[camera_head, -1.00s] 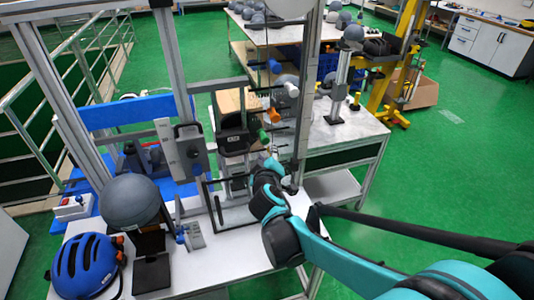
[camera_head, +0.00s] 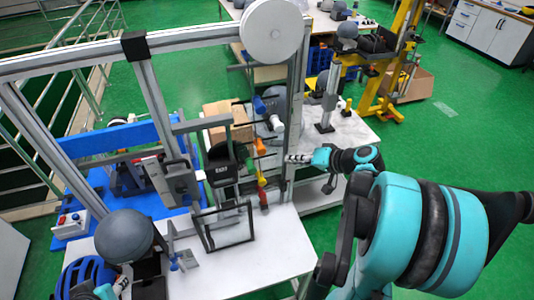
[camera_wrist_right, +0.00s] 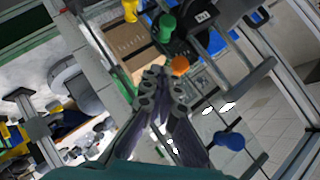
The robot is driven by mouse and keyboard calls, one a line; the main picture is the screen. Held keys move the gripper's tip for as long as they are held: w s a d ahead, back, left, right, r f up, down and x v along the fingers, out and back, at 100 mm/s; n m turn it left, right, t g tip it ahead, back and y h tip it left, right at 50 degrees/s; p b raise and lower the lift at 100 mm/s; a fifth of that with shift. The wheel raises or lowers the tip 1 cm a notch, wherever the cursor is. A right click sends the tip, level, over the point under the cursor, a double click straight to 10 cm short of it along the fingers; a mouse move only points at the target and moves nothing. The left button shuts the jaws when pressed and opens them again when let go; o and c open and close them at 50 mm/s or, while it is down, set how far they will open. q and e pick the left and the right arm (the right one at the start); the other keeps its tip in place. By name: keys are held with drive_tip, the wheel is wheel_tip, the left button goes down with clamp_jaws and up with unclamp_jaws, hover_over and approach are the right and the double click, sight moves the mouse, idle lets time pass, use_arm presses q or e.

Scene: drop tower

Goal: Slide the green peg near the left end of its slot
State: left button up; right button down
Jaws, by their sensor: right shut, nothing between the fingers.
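The green peg (camera_wrist_right: 167,27) shows as a knob on the dark slotted frame in the right wrist view, beyond my fingertips. In the head view its place among the stacked pegs is small and hard to make out. The orange peg (camera_head: 261,147) sits near it; in the wrist view the orange knob (camera_wrist_right: 180,65) is closer to my fingers. My right gripper (camera_head: 290,158) is shut and empty, reaching in from the right beside the peg column. Its closed fingertips (camera_wrist_right: 155,80) are apart from the green knob in the wrist picture. My left gripper is not in view.
A blue peg (camera_head: 259,104), white peg (camera_head: 278,127), yellow peg (camera_head: 262,181) and red peg (camera_head: 263,197) share the column. A metal upright (camera_head: 298,100) stands close behind my right fingers.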

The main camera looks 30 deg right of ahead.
drive_tip(key=b, duration=0.3)
approach(251, 166)
drive_tip(key=w+f, duration=0.3)
drive_tip(key=w, duration=0.2)
drive_tip(key=shift+a+f, duration=0.2)
drive_tip(key=shift+s+a, duration=0.1)
